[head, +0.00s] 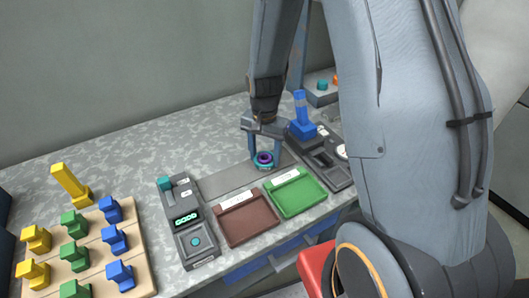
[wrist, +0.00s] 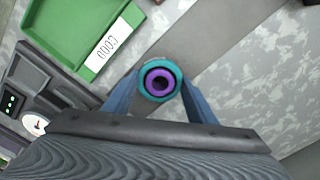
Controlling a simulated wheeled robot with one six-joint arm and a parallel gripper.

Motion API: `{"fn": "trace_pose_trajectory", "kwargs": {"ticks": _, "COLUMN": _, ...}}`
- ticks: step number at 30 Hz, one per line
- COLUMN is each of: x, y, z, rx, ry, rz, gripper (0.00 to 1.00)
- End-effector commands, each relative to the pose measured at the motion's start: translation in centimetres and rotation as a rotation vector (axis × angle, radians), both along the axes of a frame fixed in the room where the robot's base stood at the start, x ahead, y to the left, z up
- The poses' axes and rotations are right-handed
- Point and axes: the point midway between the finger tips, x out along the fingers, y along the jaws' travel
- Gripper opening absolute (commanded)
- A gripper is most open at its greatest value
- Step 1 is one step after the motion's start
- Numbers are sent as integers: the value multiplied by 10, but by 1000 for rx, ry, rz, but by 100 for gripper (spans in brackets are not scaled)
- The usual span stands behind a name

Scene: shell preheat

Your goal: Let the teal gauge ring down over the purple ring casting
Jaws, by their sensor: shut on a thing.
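The teal gauge ring (wrist: 160,63) is between the two fingers of my gripper (wrist: 160,84), which is shut on it. In the wrist view the purple ring casting (wrist: 149,82) shows inside the teal ring, roughly concentric, with a dark hole at its middle. In the head view my gripper (head: 265,160) points down at the grey strip on the bench, with the teal ring (head: 265,167) and the purple casting (head: 265,156) between its fingertips. I cannot tell how far down over the casting the ring sits.
A green tray (head: 318,193) and a brown tray (head: 247,221) lie close in front. A dark device with a green display (head: 186,219) stands left, and a blue-topped unit (head: 301,128) right. A wooden board with coloured blocks (head: 93,243) is far left. The bench behind is clear.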

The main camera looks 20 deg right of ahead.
Motion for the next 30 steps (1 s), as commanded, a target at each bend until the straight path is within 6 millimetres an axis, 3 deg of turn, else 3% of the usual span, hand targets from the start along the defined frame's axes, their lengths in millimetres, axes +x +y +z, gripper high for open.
{"fn": "trace_pose_trajectory", "kwargs": {"ticks": 27, "x": -1, "y": 1, "z": -1, "rx": 0, "ry": -1, "rz": 0, "gripper": 27}}
{"fn": "trace_pose_trajectory", "kwargs": {"ticks": 28, "x": -1, "y": 1, "z": -1, "rx": 0, "ry": -1, "rz": 0, "gripper": 53}}
{"fn": "trace_pose_trajectory", "kwargs": {"ticks": 30, "x": -1, "y": 1, "z": -1, "rx": 0, "ry": -1, "rz": 0, "gripper": 65}}
